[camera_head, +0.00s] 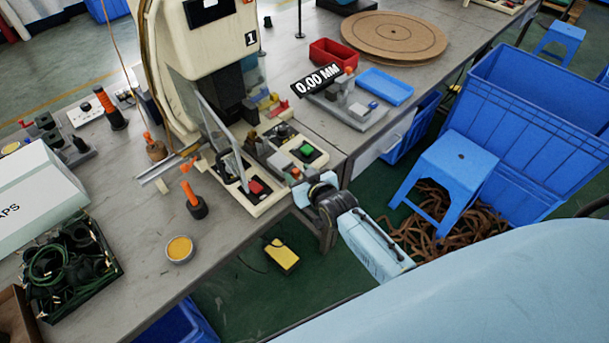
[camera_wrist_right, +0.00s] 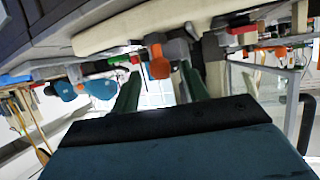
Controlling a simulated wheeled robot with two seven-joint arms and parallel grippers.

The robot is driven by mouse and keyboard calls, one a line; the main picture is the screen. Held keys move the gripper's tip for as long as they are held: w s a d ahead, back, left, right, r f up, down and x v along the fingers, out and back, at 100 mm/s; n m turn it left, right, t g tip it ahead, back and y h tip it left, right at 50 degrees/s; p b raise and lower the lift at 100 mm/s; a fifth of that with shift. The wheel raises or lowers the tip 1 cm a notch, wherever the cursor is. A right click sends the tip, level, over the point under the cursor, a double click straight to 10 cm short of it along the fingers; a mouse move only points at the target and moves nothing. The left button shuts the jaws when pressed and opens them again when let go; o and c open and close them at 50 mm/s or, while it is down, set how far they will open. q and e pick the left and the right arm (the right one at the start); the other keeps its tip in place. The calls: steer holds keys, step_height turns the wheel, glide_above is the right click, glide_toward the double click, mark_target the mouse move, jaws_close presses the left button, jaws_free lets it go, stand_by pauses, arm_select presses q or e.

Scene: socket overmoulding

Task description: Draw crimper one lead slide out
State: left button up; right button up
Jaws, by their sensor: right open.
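Crimper one (camera_head: 215,40) is the tall cream machine marked "1" on the bench. At its foot a grey slide (camera_head: 272,157) runs toward the bench's front edge. A small orange knob (camera_head: 296,173) is at its near end. My right gripper (camera_head: 313,184) is at the bench edge, just in front of the knob. In the right wrist view the orange knob (camera_wrist_right: 158,64) shows between the two green fingers of the open right gripper (camera_wrist_right: 160,82). I cannot tell whether the fingers touch it. My left gripper is not in view.
Cream button boxes with a green button (camera_head: 307,150) and a red button (camera_head: 256,187) flank the slide. A clear guard (camera_head: 222,130) stands left of it. A yellow pedal (camera_head: 281,256) is on the floor. A blue stool (camera_head: 455,165) and a blue crate (camera_head: 530,110) stand right.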

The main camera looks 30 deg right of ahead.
steer(key=p+v, duration=0.2)
steer(key=v, duration=1.1)
steer(key=shift+s, duration=0.15)
